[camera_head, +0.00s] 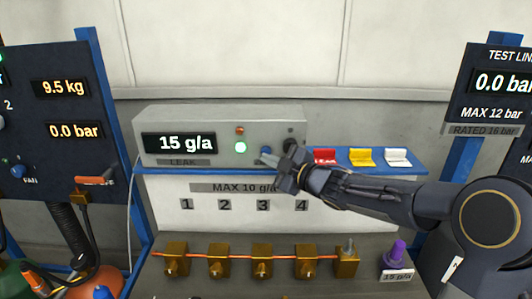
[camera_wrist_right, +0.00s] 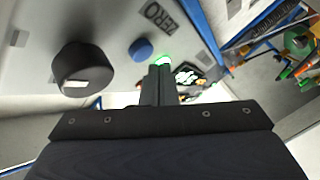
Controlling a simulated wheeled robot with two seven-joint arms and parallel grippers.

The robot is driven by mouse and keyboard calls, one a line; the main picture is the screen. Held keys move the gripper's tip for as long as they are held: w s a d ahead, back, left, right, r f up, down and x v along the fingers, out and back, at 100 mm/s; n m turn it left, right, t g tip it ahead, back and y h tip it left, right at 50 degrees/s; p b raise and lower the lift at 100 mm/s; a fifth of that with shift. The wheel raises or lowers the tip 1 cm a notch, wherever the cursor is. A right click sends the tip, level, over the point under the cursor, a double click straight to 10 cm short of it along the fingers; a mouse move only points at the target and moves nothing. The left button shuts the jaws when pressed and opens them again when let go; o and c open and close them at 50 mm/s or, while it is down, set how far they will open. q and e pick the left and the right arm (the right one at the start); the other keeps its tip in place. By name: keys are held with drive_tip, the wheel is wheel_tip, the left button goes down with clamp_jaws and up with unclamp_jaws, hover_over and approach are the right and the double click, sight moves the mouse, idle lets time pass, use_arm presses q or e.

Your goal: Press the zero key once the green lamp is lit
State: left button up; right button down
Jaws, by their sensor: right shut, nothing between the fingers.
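The grey meter box (camera_head: 215,118) stands on the blue shelf, and its display (camera_head: 180,143) reads 15 g/a. The green lamp (camera_head: 240,147) on its front glows bright; its glow (camera_wrist_right: 163,59) shows beyond my fingertips in the wrist view. The blue zero key (camera_wrist_right: 141,49) is round, beside a ZERO label (camera_wrist_right: 160,16). My right gripper (camera_head: 270,159) is shut and empty, its tips in front of the box near the key. In the wrist view the fingertips (camera_wrist_right: 160,68) appear beside the key, not over it; I cannot tell the depth gap. My left gripper is out of view.
A black knob (camera_wrist_right: 84,68) stands out from the box beside the key. Red (camera_head: 324,157), yellow (camera_head: 362,157) and white (camera_head: 397,157) tags sit on the shelf at right. Brass valves (camera_head: 262,262) line the bench below. Dark panels flank both sides.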

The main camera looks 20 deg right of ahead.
drive_tip(key=shift+w, duration=0.1)
idle(0.3)
drive_tip(key=shift+w+d, duration=0.1)
drive_tip(key=shift+w, duration=0.2)
drive_tip(key=shift+w+d+p, duration=0.1)
drive_tip(key=shift+w+p, duration=0.3)
drive_tip(key=shift+p, duration=0.1)
idle(0.5)
drive_tip(key=shift+s, duration=0.15)
drive_tip(key=shift+s+a+b, duration=0.2)
drive_tip(key=shift+s+b, duration=0.25)
drive_tip(key=shift+s, duration=0.2)
drive_tip(key=s+b, duration=0.1)
drive_tip(key=s, duration=0.1)
drive_tip(key=s+a+b, duration=0.1)
drive_tip(key=s, duration=0.2)
drive_tip(key=shift+a, duration=0.2)
